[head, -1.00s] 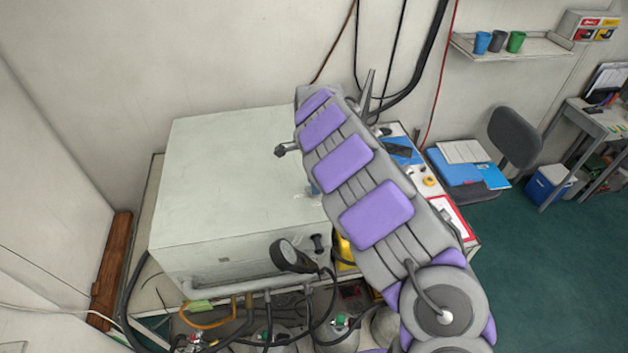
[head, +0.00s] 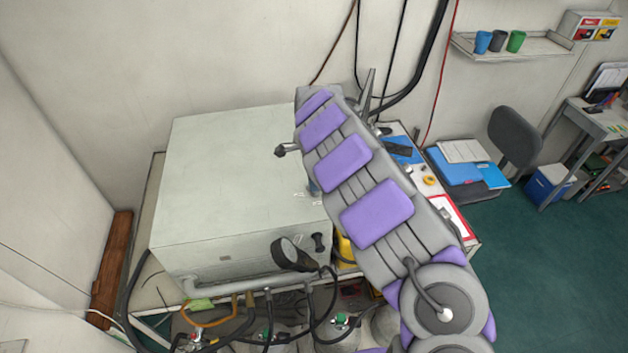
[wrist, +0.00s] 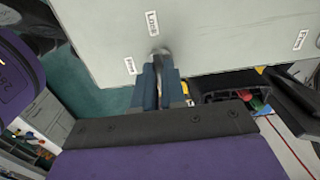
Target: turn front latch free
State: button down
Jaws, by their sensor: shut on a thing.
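The front latch (wrist: 160,58) is a small grey lever at the edge of the pale box (head: 225,165). Small white labels sit around it, one above (wrist: 152,22) and one to its left (wrist: 130,65); their text is too small to read surely. In the wrist view my gripper (wrist: 158,80) has its blue fingers closed around the latch, which shows between them. In the head view my arm hides the latch and most of the gripper; only a bit of blue finger shows beside the arm at the box's right side.
A round gauge (head: 292,254) and a black knob (head: 319,242) are on the box's front. Hoses and cylinders (head: 340,330) crowd below. Another label (wrist: 300,40) sits farther right in the wrist view.

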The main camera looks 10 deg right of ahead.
jog(key=shift+a+n+b, duration=0.1)
jog(key=shift+n+b, duration=0.5)
jog(key=shift+n, duration=0.3)
jog(key=shift+n+b, duration=0.65)
jog(key=shift+n, duration=0.55)
jog(key=n+b, duration=0.1)
jog(key=n, duration=0.3)
jog(key=shift+n+b, duration=0.3)
jog(key=n+b, duration=0.1)
jog(key=n, duration=0.4)
jog(key=shift+w+b, duration=0.1)
jog(key=shift+b, duration=0.2)
jog(key=shift+r+n+b, duration=0.15)
jog(key=shift+n+b, duration=0.25)
jog(key=shift+n, duration=1.6)
